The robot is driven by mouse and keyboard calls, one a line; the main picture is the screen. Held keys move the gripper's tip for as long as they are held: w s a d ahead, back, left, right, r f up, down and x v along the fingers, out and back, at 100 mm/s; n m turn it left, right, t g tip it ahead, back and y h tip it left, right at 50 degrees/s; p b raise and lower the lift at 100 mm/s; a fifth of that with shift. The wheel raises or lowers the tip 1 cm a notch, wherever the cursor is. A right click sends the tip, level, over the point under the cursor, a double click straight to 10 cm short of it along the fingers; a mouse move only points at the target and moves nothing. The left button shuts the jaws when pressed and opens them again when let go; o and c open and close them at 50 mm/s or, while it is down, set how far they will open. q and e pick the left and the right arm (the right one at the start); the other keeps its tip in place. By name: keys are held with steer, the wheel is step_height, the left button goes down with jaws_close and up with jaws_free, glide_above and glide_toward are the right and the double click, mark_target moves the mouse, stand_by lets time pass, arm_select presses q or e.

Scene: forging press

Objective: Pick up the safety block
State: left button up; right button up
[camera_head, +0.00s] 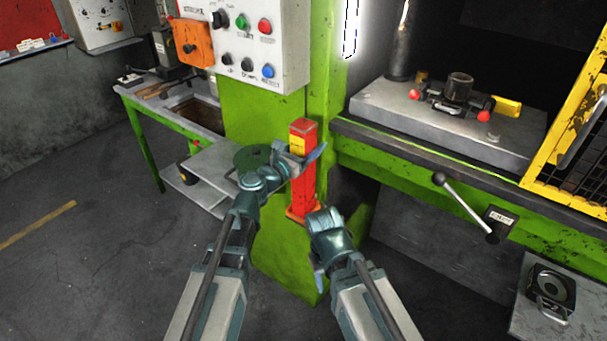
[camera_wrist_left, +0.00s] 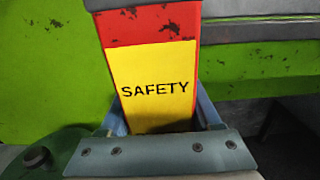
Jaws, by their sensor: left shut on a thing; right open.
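The safety block (camera_head: 304,190) is an upright red post with a yellow label, standing at an orange base (camera_head: 301,214) on the green press frame. In the left wrist view the block (camera_wrist_left: 152,85) fills the middle, with its yellow "SAFETY" label facing the camera. My left gripper (camera_head: 306,160) is shut on the upper part of the block, a finger on each side. Whether the block's foot still touches the base is hard to tell. My right gripper (camera_head: 318,278) is open and empty, low in front of the press; its fingers are partly hidden by its wrist.
A control panel (camera_head: 250,45) with buttons is above left. The press bed (camera_head: 445,115) with a die and red knobs is at the right, near a yellow guard (camera_head: 565,125) and a lever (camera_head: 462,205). A workbench (camera_head: 150,105) stands left. The floor at left is clear.

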arm_select(q)
jaws_close()
steer(key=shift+r, duration=0.2)
arm_select(e)
steer(key=shift+r, duration=0.2)
